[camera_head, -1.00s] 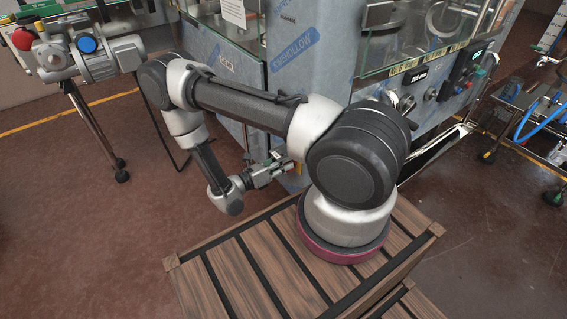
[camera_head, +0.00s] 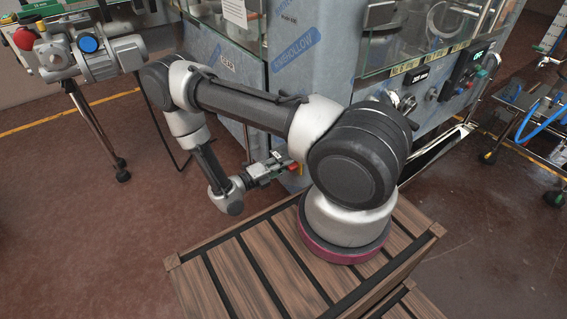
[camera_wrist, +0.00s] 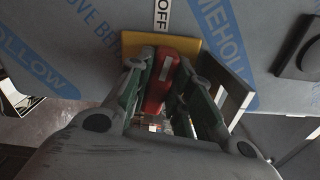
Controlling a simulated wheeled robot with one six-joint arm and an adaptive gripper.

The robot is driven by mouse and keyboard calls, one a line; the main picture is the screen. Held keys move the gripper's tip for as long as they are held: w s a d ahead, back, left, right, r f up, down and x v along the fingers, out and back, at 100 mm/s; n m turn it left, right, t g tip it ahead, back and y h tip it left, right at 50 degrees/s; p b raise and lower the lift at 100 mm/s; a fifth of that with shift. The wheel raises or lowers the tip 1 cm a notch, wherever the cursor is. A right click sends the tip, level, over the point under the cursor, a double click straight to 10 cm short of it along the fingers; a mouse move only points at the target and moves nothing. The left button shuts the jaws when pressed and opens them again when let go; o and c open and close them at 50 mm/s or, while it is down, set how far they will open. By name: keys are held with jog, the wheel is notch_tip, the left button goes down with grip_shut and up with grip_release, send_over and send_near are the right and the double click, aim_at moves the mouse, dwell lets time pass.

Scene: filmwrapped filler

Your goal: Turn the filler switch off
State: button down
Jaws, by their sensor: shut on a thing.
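The filler switch has a red handle (camera_wrist: 160,85) with a pale stripe, on a yellow plate (camera_wrist: 192,46) fixed to the machine's wrapped metal wall. A white "OFF" label (camera_wrist: 162,15) is on the wall, just beyond the plate in the wrist view. My gripper (camera_wrist: 157,78) has its green-and-grey fingers on both sides of the red handle and is shut on it. In the head view my gripper (camera_head: 268,170) reaches to the machine's lower side, with the red handle (camera_head: 294,166) at its tip. The handle's base is partly hidden by the fingers.
The glass-sided filling machine (camera_head: 340,95) stands close behind my arm. A control panel with knobs (camera_head: 472,68) is on its right. A motor on a stand (camera_head: 98,55) is at left, and a cart with a blue hose (camera_head: 540,122) at right. Floor at left is clear.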

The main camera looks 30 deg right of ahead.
jog(key=shift+f+n, duration=0.1)
jog(key=shift+n, duration=0.9)
jog(key=c, duration=1.3)
grip_release()
jog(key=shift+a, duration=0.15)
jog(key=a, duration=1.1)
jog(key=shift+s+a, duration=0.2)
jog(key=shift+a, duration=0.2)
